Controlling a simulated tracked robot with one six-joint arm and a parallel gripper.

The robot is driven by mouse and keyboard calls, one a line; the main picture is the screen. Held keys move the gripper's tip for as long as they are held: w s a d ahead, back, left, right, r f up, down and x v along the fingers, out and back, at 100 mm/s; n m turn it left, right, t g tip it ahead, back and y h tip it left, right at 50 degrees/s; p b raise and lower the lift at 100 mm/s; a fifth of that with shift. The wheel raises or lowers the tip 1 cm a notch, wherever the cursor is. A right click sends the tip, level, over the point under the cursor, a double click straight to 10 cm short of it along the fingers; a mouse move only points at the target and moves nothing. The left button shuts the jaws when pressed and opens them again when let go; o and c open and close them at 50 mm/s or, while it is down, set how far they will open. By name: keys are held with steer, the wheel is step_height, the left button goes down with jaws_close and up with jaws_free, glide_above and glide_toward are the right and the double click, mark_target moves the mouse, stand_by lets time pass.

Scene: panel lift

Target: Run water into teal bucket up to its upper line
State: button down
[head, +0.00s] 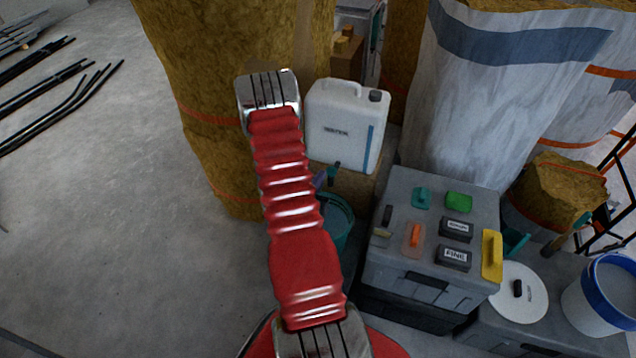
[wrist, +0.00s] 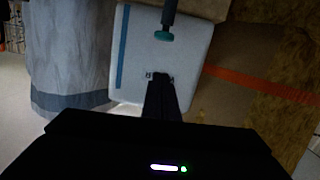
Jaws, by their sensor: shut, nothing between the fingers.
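The teal bucket (head: 340,222) stands on the floor in the head view, largely hidden behind my red arm. Its lines and its water level cannot be seen. A white water canister (head: 343,128) with a blue side strip stands above and behind it. A dark tap with a teal end (head: 334,173) is low on its front. In the wrist view the canister (wrist: 190,50) appears upside down, with the tap (wrist: 165,30) at the top. My gripper (wrist: 163,82) is shut and empty, its dark fingers in front of the canister's label and apart from the tap.
A grey toolbox (head: 425,275) with sanding blocks on its lid stands right of the bucket. A white bucket with a blue rim (head: 605,290) is at the far right. Wrapped insulation rolls (head: 500,90) stand behind. The floor at left is open.

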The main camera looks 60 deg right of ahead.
glide_above(328, 173)
steer(key=a, duration=0.2)
steer(key=f, duration=0.2)
steer(key=shift+s+d+f, duration=0.1)
steer(key=shift+s+f, duration=0.2)
steer(key=shift+f, duration=0.05)
steer(key=shift+d+f, duration=0.1)
steer(key=shift+f, duration=1)
